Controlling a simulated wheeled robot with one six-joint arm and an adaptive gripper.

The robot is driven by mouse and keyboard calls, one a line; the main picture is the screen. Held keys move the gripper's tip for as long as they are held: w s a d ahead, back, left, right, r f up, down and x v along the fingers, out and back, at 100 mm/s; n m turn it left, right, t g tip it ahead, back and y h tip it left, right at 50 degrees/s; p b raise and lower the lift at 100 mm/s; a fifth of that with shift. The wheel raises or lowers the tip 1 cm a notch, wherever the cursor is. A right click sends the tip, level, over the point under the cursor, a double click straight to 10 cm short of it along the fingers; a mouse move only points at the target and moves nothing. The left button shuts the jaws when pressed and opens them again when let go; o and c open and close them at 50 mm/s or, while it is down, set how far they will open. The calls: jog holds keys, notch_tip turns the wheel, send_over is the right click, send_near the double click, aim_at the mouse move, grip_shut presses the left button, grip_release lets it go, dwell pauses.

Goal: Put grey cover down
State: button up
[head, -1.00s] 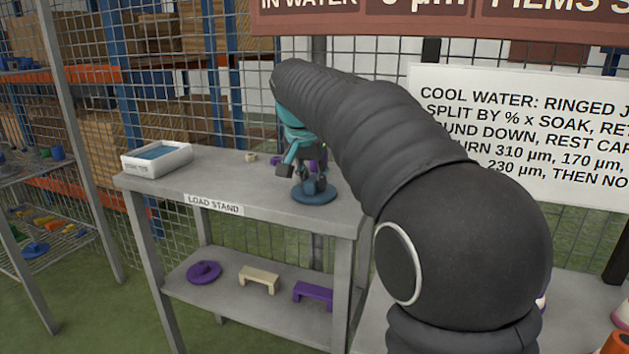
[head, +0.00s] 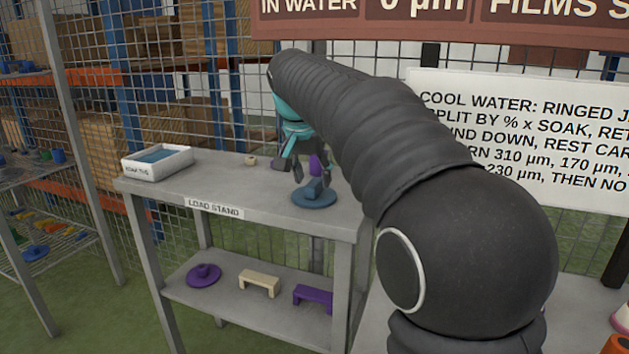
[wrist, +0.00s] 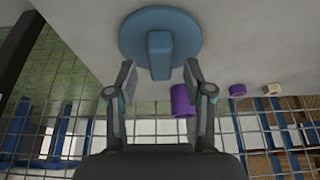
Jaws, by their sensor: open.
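The grey cover, a slate blue-grey round disc with a block handle on top, lies flat on the top of the load stand, in the head view (head: 314,199) and in the wrist view (wrist: 185,38). My gripper is open and empty just above the cover in the head view (head: 293,171). In the wrist view (wrist: 159,74) its two fingers are spread on either side of the handle's line, with a gap around it. My arm hides part of the stand's right side.
The load stand (head: 240,194) also bears a white soak tub (head: 157,162) at left, a small beige ring (head: 250,161) and a purple cylinder (wrist: 182,101) behind the cover. A purple disc (head: 203,276), beige bridge (head: 259,283) and purple bridge (head: 313,296) lie below. Wire mesh stands behind.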

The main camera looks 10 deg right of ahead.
jog(key=p+v, duration=0.1)
jog(key=v, duration=0.8)
jog(key=shift+r, duration=0.35)
jog(key=shift+s, duration=0.15)
